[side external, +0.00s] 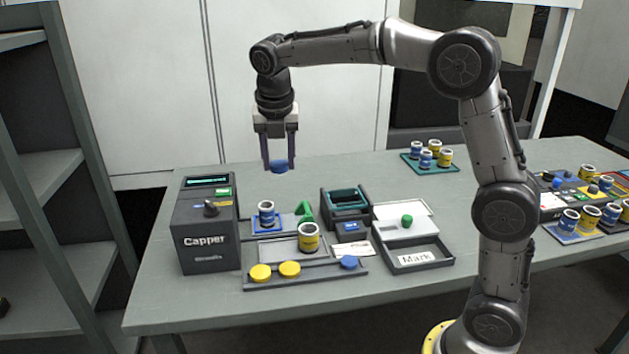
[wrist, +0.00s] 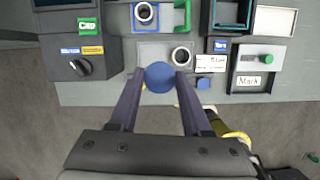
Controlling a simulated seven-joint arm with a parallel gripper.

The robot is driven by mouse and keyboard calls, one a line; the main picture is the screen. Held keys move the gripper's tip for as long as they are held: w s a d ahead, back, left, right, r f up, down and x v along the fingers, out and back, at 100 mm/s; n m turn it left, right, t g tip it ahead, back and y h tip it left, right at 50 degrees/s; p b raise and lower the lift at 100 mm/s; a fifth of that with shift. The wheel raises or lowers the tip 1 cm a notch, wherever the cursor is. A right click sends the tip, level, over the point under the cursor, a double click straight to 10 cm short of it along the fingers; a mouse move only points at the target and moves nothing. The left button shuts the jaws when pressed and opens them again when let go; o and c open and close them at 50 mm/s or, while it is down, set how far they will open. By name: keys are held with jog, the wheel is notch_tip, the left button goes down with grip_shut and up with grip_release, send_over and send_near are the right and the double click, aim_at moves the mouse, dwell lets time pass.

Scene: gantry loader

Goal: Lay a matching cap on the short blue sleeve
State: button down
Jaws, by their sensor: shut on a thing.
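My gripper (side external: 279,163) is shut on a round blue cap (side external: 279,168) and holds it in the air above the table. In the wrist view the cap (wrist: 160,77) sits between the fingertips. A blue sleeve (side external: 266,215) with a pale band stands upright and open-topped on a blue pad beside the Capper; it also shows at the top of the wrist view (wrist: 145,14). The held cap is apart from it. A cap tray (side external: 320,276) at the front holds two yellow caps (side external: 290,269) and a blue cap (side external: 348,262).
The dark Capper box (side external: 208,242) stands left of the blue sleeve. A yellow sleeve (side external: 308,238) stands on a grey plate in front. A green clamp-like part (side external: 304,211), a teal-topped unit (side external: 345,200) and a Mark tray (side external: 418,260) are nearby. More sleeves stand at back and right.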

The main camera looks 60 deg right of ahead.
jog(key=w+d+f, duration=0.3)
jog(key=w, duration=0.5)
jog(key=m, duration=0.1)
send_over(267, 215)
jog(key=w+d, duration=0.1)
notch_tip(267, 215, down, 7)
jog(key=shift+s+a+x, duration=0.1)
jog(key=shift+a+x, duration=0.05)
jog(key=shift+x, duration=0.65)
jog(key=shift+s+a+x, duration=0.1)
jog(key=shift+a+x, duration=0.1)
jog(key=shift+x, duration=0.65)
jog(key=shift+s+a+x, duration=0.1)
jog(key=shift+a+x, duration=0.05)
jog(key=shift+x, duration=0.65)
jog(key=shift+f, duration=0.5)
jog(key=shift+c, duration=1.4)
grip_release()
jog(key=shift+o, duration=0.2)
jog(key=shift+o, duration=1.2)
